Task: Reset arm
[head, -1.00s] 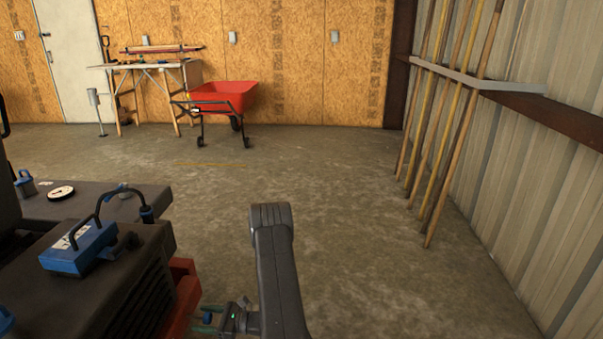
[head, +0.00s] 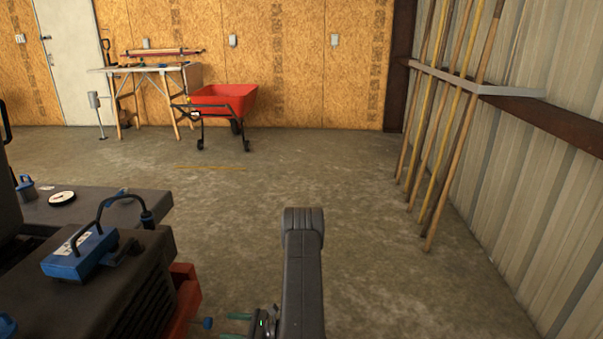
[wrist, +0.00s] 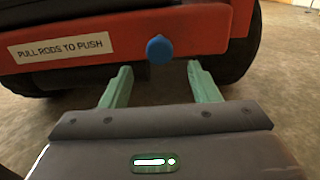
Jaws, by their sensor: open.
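My gripper (wrist: 159,72) is open, with two pale green fingers spread apart and nothing between them in the wrist view. In the head view my gripper (head: 235,327) shows only partly at the bottom edge, beside my dark arm link. A round blue knob (wrist: 158,49) on a red machine panel (wrist: 210,30) lies just beyond the fingertips and looks clear of them. The knob also shows in the head view (head: 207,323), left of the fingers.
The dark machine (head: 90,240) with a blue box (head: 80,252) on top stands close on the left. A red wheelbarrow (head: 225,101) and a worktable (head: 150,68) are at the back. Long poles (head: 450,130) lean on the right wall. The middle floor is open.

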